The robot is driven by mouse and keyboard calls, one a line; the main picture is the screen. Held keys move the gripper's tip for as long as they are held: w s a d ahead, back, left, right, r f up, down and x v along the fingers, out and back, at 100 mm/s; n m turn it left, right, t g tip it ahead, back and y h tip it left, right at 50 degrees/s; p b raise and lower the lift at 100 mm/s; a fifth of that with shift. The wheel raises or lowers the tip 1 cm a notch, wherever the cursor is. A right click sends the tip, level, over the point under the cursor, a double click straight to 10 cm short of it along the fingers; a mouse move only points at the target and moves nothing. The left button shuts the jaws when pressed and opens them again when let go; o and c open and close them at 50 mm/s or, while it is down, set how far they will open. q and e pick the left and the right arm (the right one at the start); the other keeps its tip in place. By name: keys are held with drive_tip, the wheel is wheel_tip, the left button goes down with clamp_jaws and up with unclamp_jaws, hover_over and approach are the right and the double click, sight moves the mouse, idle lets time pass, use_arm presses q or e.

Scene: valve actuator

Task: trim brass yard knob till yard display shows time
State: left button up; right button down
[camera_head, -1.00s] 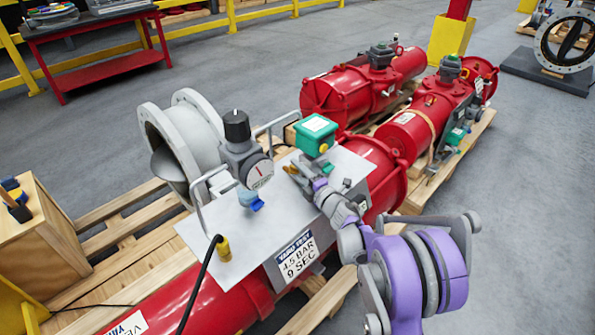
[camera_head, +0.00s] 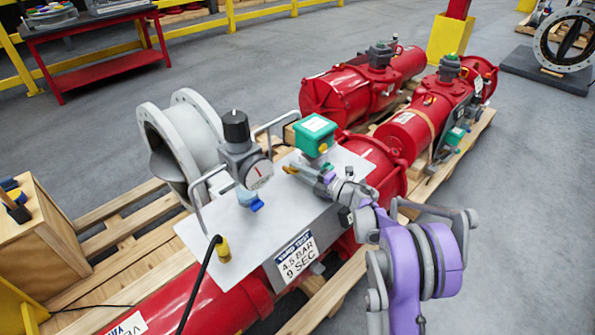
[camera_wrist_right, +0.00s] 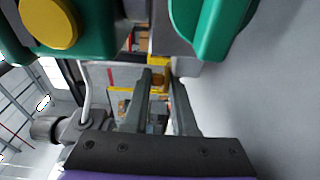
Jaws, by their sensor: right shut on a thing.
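My right gripper (camera_head: 312,174) reaches in from the right over the grey plate (camera_head: 245,235), just below the green box (camera_head: 315,135). Its jaws are shut on a small brass-coloured knob (camera_head: 291,169) at the fingertips, mostly hidden by the fingers. In the right wrist view the two dark fingers (camera_wrist_right: 162,95) point away from me, and a yellowish piece (camera_wrist_right: 160,62) shows near their tips. The placard (camera_head: 297,256) on the plate's front reads "YARD TEST 4.5 BAR 9 SEC". I cannot make out a time reading on any display. My left gripper is out of view.
A grey regulator with a black cap and dial gauge (camera_head: 258,174) stands left of my gripper. Handle bars rise from the plate beside it. The green box with a yellow knob (camera_wrist_right: 50,22) is close to my wrist. Red actuators (camera_head: 365,85) lie behind on pallets.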

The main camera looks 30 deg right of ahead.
drive_tip(key=shift+d+r, duration=0.1)
drive_tip(key=shift+r, duration=0.15)
drive_tip(key=c, duration=0.9)
unclamp_jaws()
drive_tip(key=shift+o, duration=0.3)
drive_tip(key=p+v, duration=0.1)
drive_tip(key=v, duration=0.9)
drive_tip(key=shift+s+d, duration=0.3)
drive_tip(key=shift+o, duration=0.3)
